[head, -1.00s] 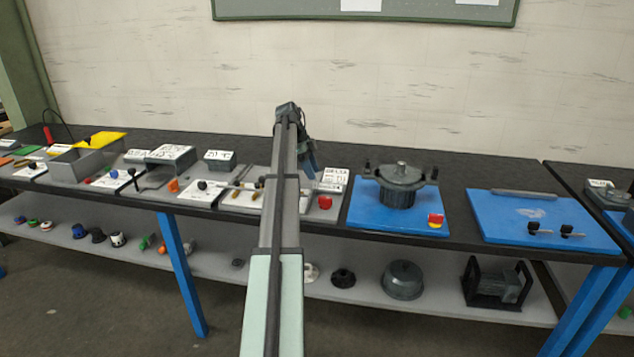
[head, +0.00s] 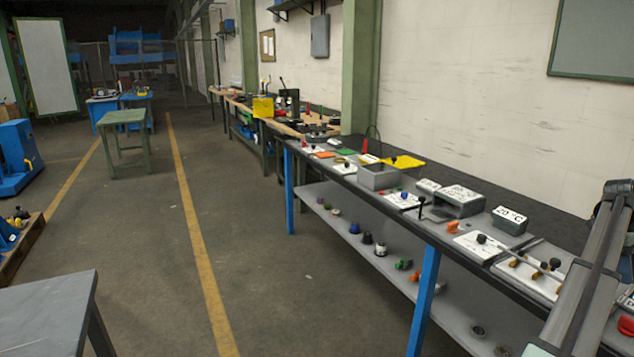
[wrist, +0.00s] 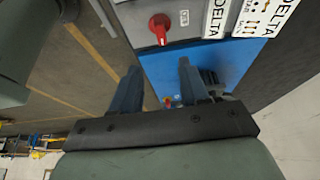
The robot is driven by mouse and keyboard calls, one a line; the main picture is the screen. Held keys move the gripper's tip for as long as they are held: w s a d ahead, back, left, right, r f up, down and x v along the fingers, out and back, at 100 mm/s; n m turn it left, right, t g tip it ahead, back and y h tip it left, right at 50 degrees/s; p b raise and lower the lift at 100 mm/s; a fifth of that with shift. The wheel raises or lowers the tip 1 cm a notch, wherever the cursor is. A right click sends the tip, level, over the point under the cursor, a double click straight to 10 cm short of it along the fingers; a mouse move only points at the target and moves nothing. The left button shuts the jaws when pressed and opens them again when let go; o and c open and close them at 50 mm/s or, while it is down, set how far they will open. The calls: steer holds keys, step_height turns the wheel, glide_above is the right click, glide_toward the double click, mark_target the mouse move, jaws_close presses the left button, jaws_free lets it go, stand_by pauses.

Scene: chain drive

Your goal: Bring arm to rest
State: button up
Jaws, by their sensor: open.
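My gripper (wrist: 158,90) shows in the wrist view with its two dark fingers apart and nothing between them. It hangs over the front edge of the bench, above a blue board (wrist: 165,62). A small red and yellow piece (wrist: 168,100) shows between the fingers, lower down on that board and apart from them. A red rotary knob (wrist: 160,25) on a grey panel lies beyond the fingertips. In the head view my arm is at the right edge, and my gripper is not clearly visible there.
The long black bench (head: 460,238) holds a grey open box (head: 379,178), a yellow tray (head: 404,162) and a label block (head: 510,219). Several small parts lie on its lower shelf. A grey table (head: 45,305) stands at the lower left. The floor between is clear.

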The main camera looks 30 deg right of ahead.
steer(key=s+a+f+n+g+h, duration=0.2)
steer(key=s+a+f+n+g, duration=0.25)
steer(key=s+a+f, duration=0.6)
steer(key=w+a+f+n+t+h, duration=0.1)
steer(key=w+a+f+n, duration=0.5)
steer(key=w+f, duration=0.4)
steer(key=w+a+f+n+t+h, duration=0.1)
steer(key=w+a+f+n, duration=0.3)
steer(key=w+a+f, duration=0.5)
steer(key=w+a+f+n+t+y, duration=0.1)
steer(key=w+a+f+n, duration=0.4)
steer(key=a+f, duration=0.5)
steer(key=w+a+f+n+t+y, duration=0.1)
steer(key=w+a+f+n, duration=0.3)
steer(key=w+a+f, duration=0.55)
steer(key=s+a+f+n, duration=0.3)
steer(key=a, duration=0.7)
steer(key=s+a+f+n+y, duration=0.1)
steer(key=s+a+f+n, duration=0.25)
steer(key=a, duration=0.65)
steer(key=s+a+f+n, duration=0.2)
steer(key=a+f, duration=0.2)
steer(key=a, duration=0.7)
steer(key=s+a+f+n+g+y, duration=0.1)
steer(key=s+a+n, duration=0.3)
steer(key=s+a, duration=0.4)
steer(key=shift+s+f+g, duration=0.15)
steer(key=shift+f+g, duration=0.2)
steer(key=shift+f, duration=0.25)
